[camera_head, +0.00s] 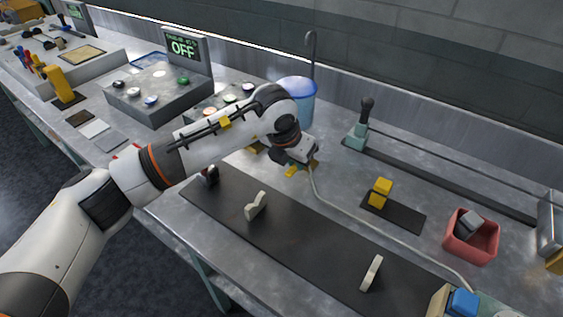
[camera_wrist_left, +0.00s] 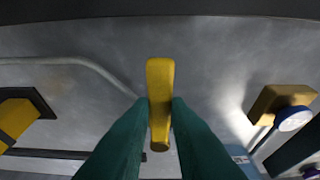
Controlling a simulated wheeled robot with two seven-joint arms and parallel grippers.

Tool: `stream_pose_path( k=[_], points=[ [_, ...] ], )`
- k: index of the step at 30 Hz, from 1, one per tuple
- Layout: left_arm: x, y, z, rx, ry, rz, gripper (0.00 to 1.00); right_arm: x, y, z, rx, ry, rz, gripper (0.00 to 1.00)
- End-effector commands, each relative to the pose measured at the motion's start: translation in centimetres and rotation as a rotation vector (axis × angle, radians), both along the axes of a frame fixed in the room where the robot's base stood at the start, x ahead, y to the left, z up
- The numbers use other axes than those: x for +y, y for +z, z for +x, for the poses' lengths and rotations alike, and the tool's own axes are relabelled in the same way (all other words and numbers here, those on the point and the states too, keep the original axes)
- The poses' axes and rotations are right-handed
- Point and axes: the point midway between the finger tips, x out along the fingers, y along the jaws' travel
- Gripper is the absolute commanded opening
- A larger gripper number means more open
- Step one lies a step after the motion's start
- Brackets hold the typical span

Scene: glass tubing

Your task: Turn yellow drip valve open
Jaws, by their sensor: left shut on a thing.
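The yellow drip valve handle (camera_wrist_left: 160,80) is a short upright bar in the middle of the left wrist view. My left gripper (camera_wrist_left: 160,115) is shut on it, with one teal finger on each side. In the head view my left gripper (camera_head: 296,166) is at the mid-bench, beside the upper end of a pale tube (camera_head: 345,211), and yellow parts show under it. The valve body is mostly hidden by the gripper there, and I cannot tell how far the handle is turned. My right gripper is not in view.
A blue bucket (camera_head: 303,112) stands just behind the gripper. A dark mat (camera_head: 300,235) with pale upright pieces lies in front. A yellow block (camera_head: 380,192) and a red bin (camera_head: 470,240) are to the right. A control box (camera_head: 160,98) reading OFF is to the left.

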Motion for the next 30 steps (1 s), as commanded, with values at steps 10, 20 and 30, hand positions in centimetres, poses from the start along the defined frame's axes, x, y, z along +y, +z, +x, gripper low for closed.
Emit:
stream_pose_path(
  k=[10,20,30],
  points=[
    [-0.57,0.20,-0.02,-0.003,0.021,-0.002,0.00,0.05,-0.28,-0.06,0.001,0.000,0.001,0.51],
    [-0.55,0.17,-0.01,-0.003,0.019,-0.003,0.35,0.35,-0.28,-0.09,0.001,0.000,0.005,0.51],
    [-0.48,0.26,-0.12,-0.001,0.017,-0.002,0.38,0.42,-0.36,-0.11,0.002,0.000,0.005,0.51]
  ],
)
